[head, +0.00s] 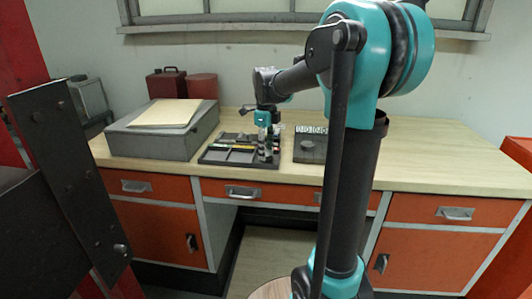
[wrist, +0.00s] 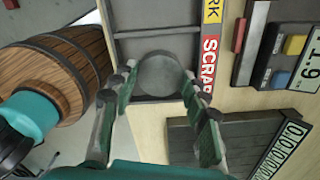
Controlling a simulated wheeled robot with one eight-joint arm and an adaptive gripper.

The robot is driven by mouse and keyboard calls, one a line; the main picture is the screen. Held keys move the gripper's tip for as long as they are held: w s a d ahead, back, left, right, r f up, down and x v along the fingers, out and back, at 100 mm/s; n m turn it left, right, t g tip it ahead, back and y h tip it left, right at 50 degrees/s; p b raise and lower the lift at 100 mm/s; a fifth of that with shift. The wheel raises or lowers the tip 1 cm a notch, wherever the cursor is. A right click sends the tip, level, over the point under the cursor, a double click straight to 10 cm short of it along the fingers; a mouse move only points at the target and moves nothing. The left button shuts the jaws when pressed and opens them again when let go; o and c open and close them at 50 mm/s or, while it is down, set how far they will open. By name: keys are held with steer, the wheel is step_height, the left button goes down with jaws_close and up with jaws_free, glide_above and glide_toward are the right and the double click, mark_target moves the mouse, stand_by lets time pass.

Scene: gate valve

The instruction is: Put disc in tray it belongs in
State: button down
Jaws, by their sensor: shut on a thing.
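A grey round disc (wrist: 160,75) is between the fingertips of my gripper (wrist: 157,88) in the wrist view. My gripper is shut on it. The disc overlaps a grey divided tray (wrist: 150,32) behind it, beside the red SCRAP label (wrist: 210,62). I cannot tell whether the disc touches the tray. A second label ending in RK (wrist: 212,10) is partly cut off at the top. In the head view my gripper (head: 268,146) is over the right part of the dark tray set (head: 240,163) on the desk, and the disc cannot be made out there.
A dark board (wrist: 190,135) with a number strip (wrist: 285,148) lies right of my gripper. A device with coloured buttons and a display reading 1.9 (wrist: 308,68) is at upper right. A grey box (head: 150,142) with folders stands left on the desk. The desk's right side is clear.

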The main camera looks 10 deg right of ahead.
steer(key=shift+f, duration=0.55)
steer(key=shift+f, duration=0.1)
steer(key=c, duration=1.1)
jaws_free()
steer(key=shift+o, duration=0.2)
step_height(320, 180, up, 12)
